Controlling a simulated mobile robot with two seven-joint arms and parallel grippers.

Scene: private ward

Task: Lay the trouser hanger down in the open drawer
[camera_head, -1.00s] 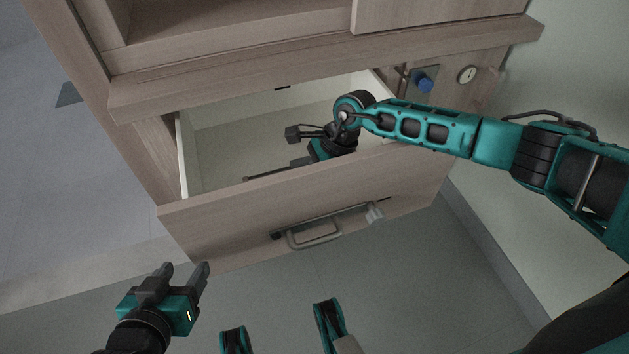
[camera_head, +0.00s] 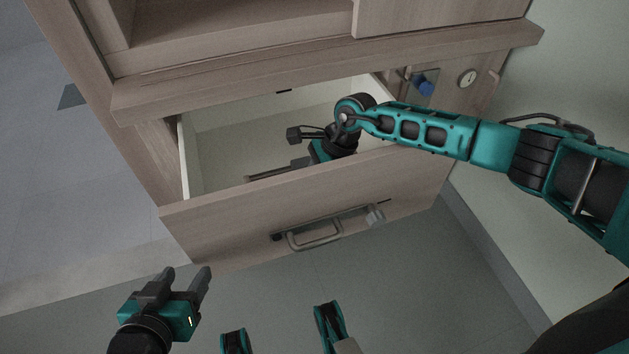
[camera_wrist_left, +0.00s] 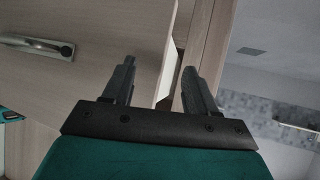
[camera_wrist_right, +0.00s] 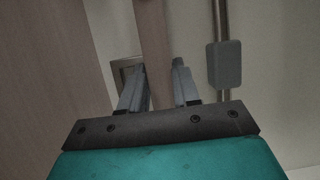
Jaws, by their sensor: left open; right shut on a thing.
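The open drawer (camera_head: 220,220) stands out from the wooden cabinet, with a pale interior. My right arm reaches over its front, and my right gripper (camera_head: 299,163) is inside the drawer opening. It is shut on the trouser hanger (camera_head: 268,174), whose wooden bar shows as a short length left of the gripper. The right wrist view shows the bar (camera_wrist_right: 150,40) between the fingers, with a metal rod and grey block (camera_wrist_right: 225,63) beside it. The rest of the hanger is hidden, and I cannot tell whether it touches the drawer floor. My left gripper (camera_head: 184,277) is open and empty, outside the drawer.
A metal handle (camera_head: 315,236) sticks out from the drawer front. Cabinet shelving (camera_head: 230,30) overhangs the back of the drawer. A blue knob (camera_head: 423,88) and a round dial (camera_head: 467,78) are at the right. A wall (camera_head: 560,90) bounds the right side. The drawer's left part looks free.

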